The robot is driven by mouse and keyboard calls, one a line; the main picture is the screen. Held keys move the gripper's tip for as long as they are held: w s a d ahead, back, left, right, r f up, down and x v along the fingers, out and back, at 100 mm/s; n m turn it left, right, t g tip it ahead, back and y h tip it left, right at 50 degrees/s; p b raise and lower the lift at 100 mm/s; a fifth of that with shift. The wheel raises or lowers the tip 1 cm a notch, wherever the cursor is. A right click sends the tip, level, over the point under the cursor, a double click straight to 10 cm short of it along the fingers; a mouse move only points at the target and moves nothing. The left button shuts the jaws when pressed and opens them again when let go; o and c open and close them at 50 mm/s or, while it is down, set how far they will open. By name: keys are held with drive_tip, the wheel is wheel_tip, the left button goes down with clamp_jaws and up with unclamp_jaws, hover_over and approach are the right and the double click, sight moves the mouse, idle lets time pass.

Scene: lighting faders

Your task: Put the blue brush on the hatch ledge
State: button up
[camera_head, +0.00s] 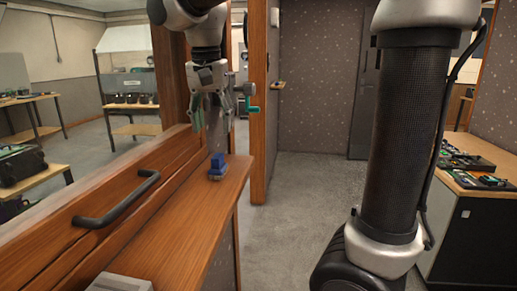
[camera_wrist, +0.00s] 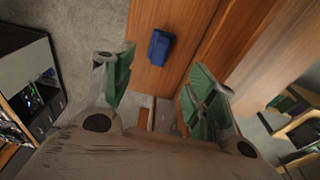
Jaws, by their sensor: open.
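The blue brush (camera_head: 217,167) stands near the right edge of a narrow wooden counter (camera_head: 195,225). It also shows in the wrist view (camera_wrist: 160,47), on the wood just beyond my fingertips and roughly between them. My gripper (camera_head: 212,122) hangs above the brush with its green-padded fingers spread, open and empty. The open fingers also show in the wrist view (camera_wrist: 162,75), apart from the brush. I cannot tell which wooden surface is the hatch ledge.
A dark handle (camera_head: 117,200) sits on the wooden panel at left. A pale box (camera_head: 120,284) lies at the counter's near end. A desk with equipment (camera_head: 480,170) stands at right. The grey carpet (camera_head: 300,195) between is clear.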

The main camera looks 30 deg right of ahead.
drive_tip(key=s+d+f+n+t, duration=0.1)
drive_tip(key=s+d+f+n, duration=0.2)
drive_tip(key=s+d, duration=0.5)
drive_tip(key=s+d+f+n+t, duration=0.2)
drive_tip(key=s+d+f+n, duration=0.2)
drive_tip(key=s+d, duration=0.5)
wheel_tip(320, 180, down, 2)
drive_tip(key=shift+s+d+f+y, duration=0.15)
drive_tip(key=shift+s+y, duration=0.25)
drive_tip(key=shift+s, duration=0.3)
